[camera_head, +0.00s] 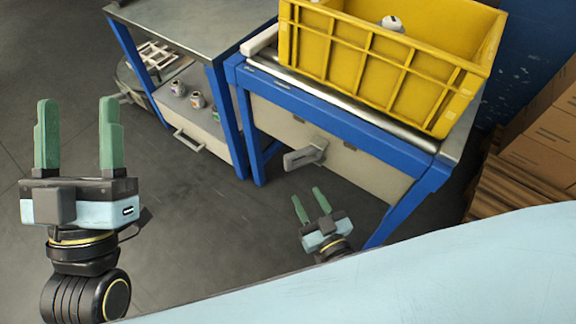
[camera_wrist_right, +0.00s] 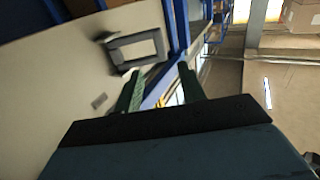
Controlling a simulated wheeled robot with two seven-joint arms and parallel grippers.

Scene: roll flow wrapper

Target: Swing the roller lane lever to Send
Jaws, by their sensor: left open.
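The roller lane lever (camera_head: 305,154) is a grey handle on the pale front panel of the blue-framed roller lane (camera_head: 335,112). It sticks out to the lower left in the head view. In the right wrist view the grey lever (camera_wrist_right: 137,48) shows as a loop-shaped grip, just beyond the fingertips. My right gripper (camera_head: 308,194) is open and empty, below the lever and apart from it. Its fingers (camera_wrist_right: 160,82) show spread in the wrist view. My left gripper (camera_head: 78,103) is open and empty at the far left, well away from the lever. Panel markings are too small to read.
A yellow crate (camera_head: 365,57) with a pale object inside stands on the roller lane. A grey-topped bench (camera_head: 195,25) with several small jars on its lower shelf stands to the left. Cardboard boxes (camera_head: 545,145) are stacked at right. The floor between my grippers is clear.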

